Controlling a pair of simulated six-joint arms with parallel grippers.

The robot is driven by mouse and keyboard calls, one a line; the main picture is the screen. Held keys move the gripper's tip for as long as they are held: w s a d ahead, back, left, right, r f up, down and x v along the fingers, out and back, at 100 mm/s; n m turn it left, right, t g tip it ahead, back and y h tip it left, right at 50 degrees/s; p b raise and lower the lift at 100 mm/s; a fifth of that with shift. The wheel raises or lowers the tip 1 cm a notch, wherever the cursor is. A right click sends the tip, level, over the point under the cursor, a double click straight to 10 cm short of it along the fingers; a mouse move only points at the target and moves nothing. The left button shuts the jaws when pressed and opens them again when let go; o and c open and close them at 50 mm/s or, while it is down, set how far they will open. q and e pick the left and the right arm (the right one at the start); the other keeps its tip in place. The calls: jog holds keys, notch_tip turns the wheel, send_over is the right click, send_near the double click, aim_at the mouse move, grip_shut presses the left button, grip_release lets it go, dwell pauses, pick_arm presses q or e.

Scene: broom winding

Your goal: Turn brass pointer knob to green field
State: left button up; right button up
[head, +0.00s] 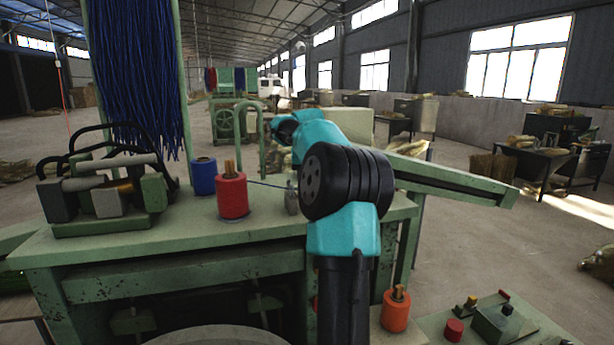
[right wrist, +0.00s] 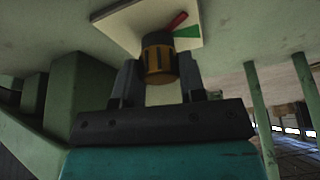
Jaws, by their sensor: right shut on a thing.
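The brass pointer knob (right wrist: 160,64) shows in the right wrist view, with a dark collar, on a pale plate (right wrist: 128,24). A green field (right wrist: 187,32) and a red bar (right wrist: 176,21) lie on the plate just beyond the knob. I cannot tell whether the red bar is the pointer or a marking. My right gripper (right wrist: 160,72) has a finger on each side of the knob and is shut on it. In the head view my right arm hides its gripper and the knob. My left gripper is in neither view.
In the head view, a green machine table (head: 150,240) carries a red spool (head: 232,196), a blue spool (head: 203,177) and a clamp device (head: 105,200). Blue bristles (head: 135,75) hang above. An orange spool (head: 395,312) and a button panel (head: 490,322) stand at lower right.

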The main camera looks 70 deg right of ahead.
jog(key=shift+m+g, duration=0.4)
jog(key=shift+m, duration=0.7)
jog(key=o, duration=0.9)
jog(key=v, duration=1.7)
jog(key=shift+a, duration=0.35)
jog(key=shift+r, duration=0.1)
